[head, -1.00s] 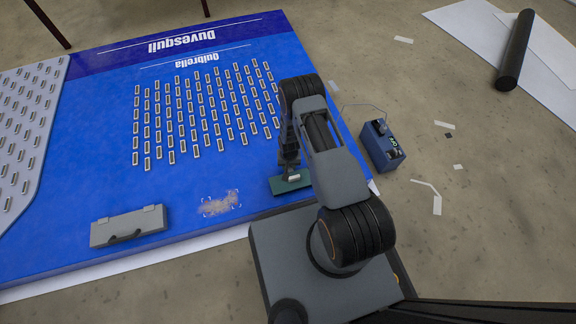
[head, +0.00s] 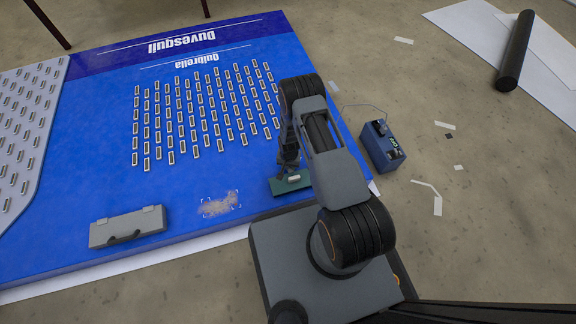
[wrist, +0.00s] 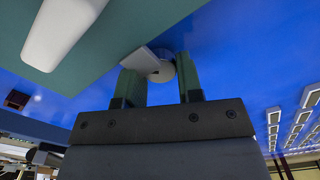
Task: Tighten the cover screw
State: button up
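A teal plate (wrist: 95,45) with a long white bar (wrist: 75,22) lies on the blue panel; the teal plate also shows in the head view (head: 278,189), partly behind my arm. A small pale round head with a flat tab (wrist: 160,72), seemingly the cover screw, shows at the plate's edge in the wrist view. My gripper (wrist: 161,75) has its two fingers apart, one on either side of this round head. Narrow gaps seem to show beside the head, and I see no clear grip on it. In the head view, my gripper (head: 288,168) is down at the plate.
The blue panel (head: 105,195) carries rows of small LED strips (head: 195,120). A grey case (head: 128,226) and a sandy patch (head: 220,204) lie on its near part. A blue box (head: 382,147) with a wire stands right. A dark roll (head: 514,50) lies on the floor.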

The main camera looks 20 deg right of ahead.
jog(key=o, duration=0.4)
jog(key=shift+r, duration=0.1)
notch_tip(320, 180, up, 14)
jog(key=p, duration=0.6)
jog(key=shift+f, duration=0.2)
